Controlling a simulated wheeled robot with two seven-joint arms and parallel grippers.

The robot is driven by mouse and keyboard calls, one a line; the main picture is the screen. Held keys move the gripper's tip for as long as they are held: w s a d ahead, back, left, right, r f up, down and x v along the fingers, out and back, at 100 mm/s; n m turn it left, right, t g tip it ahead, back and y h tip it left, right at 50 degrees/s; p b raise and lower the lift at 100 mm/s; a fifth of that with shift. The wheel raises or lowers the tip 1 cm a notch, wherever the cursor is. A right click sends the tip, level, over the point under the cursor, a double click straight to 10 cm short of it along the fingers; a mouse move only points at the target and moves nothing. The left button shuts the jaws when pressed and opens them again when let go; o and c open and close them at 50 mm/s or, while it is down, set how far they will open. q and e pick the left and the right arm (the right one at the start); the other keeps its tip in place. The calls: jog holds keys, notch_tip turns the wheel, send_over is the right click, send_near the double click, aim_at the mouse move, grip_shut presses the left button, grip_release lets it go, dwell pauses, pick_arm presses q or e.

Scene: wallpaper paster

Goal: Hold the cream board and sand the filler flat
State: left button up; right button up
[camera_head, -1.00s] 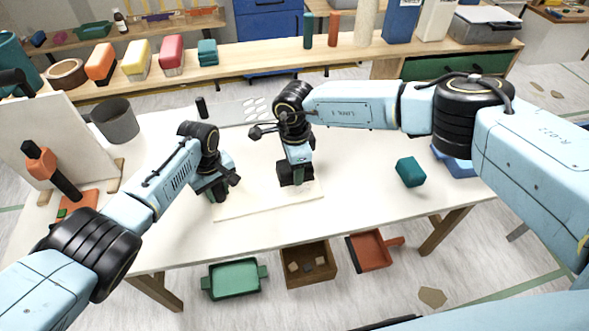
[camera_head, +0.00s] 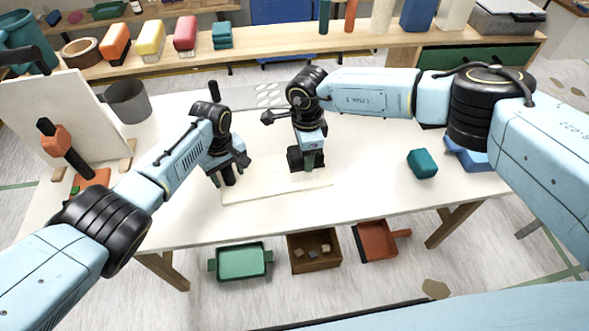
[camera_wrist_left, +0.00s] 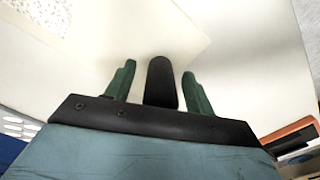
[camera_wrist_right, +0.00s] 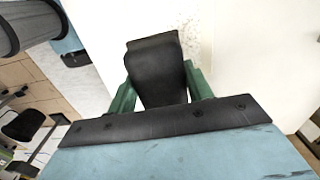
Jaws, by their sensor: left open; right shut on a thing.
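The cream board (camera_head: 262,190) lies flat near the front edge of the white table; it also shows in the left wrist view (camera_wrist_left: 110,45). My left gripper (camera_head: 229,178) is at the board's left part, with its green fingers (camera_wrist_left: 155,90) spread. A dark rounded bar stands between them; I cannot tell what it is. My right gripper (camera_head: 308,165) is over the board's right half, shut on a dark block (camera_wrist_right: 158,75), likely the sander, low at the board. Speckles (camera_wrist_right: 188,38) show beside the block on the pale surface.
A teal block (camera_head: 422,163) and a blue tray (camera_head: 466,155) lie on the right of the table. The table between board and teal block is clear.

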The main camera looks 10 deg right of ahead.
pick_arm(q)
notch_tip(320, 180, up, 12)
jog(key=shift+f, duration=0.2)
jog(key=shift+s+f, duration=0.1)
pick_arm(e)
jog(key=shift+s, duration=0.1)
dwell(0.3)
